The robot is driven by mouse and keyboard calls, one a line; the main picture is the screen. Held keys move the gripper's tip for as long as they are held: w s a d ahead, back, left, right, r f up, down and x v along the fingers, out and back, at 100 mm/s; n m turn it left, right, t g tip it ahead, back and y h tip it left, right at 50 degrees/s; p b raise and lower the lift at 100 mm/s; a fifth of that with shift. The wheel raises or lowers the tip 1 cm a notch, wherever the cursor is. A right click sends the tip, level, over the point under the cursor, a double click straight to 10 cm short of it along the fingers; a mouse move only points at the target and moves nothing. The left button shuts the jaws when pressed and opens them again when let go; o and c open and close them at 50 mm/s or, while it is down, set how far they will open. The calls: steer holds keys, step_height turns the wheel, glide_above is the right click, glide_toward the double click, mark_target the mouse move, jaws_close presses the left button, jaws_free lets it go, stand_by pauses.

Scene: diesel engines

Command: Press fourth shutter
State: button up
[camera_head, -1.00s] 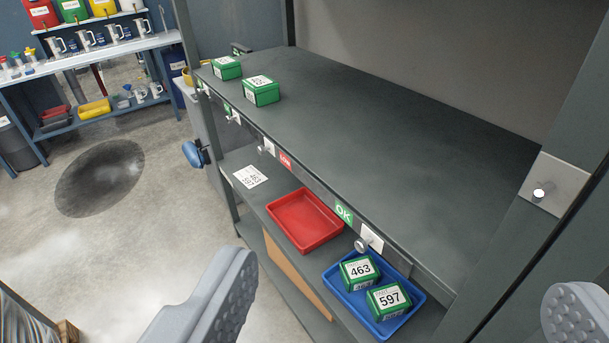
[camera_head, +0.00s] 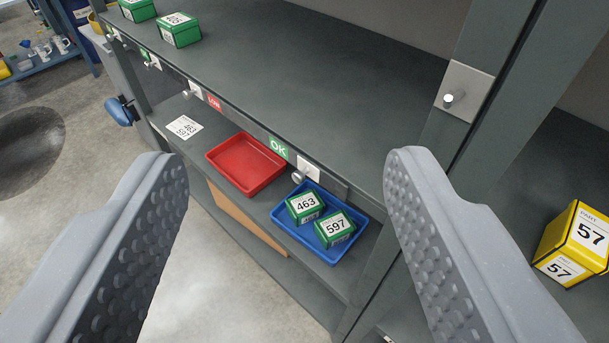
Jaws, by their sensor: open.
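My gripper (camera_head: 285,163) is open and empty, its two grey studded fingers wide apart at the left and right of the view. A round metal button on a square plate (camera_head: 468,92) is on the dark post, above and right of the right fingertip and apart from it. Along the shelf's front edge are several small knobs on white plates: one by the OK label (camera_head: 303,173), one left of the red label (camera_head: 192,91), and others farther left. I cannot tell which of these belongs to the fourth shutter. No closed shutter panel shows.
Below the shelf top (camera_head: 330,75) sit a red empty tray (camera_head: 240,165) and a blue tray (camera_head: 285,225) holding green boxes 463 (camera_head: 305,205) and 597 (camera_head: 335,229). A yellow box (camera_head: 575,240) is right of the post. Open floor lies left.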

steer(key=shift+w+f+p, duration=0.1)
steer(key=shift+w+p, duration=0.2)
steer(key=shift+w, duration=0.15)
steer(key=c, duration=0.5)
steer(key=shift+m+g, duration=0.8)
steer(key=shift+m, duration=0.1)
steer(key=p+x, duration=0.4)
steer(key=x, duration=0.2)
steer(key=shift+w+d+f, duration=0.1)
steer(key=shift+d+f, duration=0.1)
jaws_close()
steer(key=w+f+m+g+p, duration=0.3)
steer(key=w+f+p, duration=0.3)
steer(key=f+p, duration=0.2)
steer(key=w+d+f+m+g+p, duration=0.1)
steer(key=w+f+m+g+p, duration=0.2)
steer(key=w+f+p, duration=0.3)
steer(key=shift+f+m+h+p, duration=0.3)
steer(key=shift+f+m+p, duration=1)
steer(key=shift+f, duration=2.1)
steer(key=shift+n+p, duration=0.3)
steer(key=shift+n, duration=0.1)
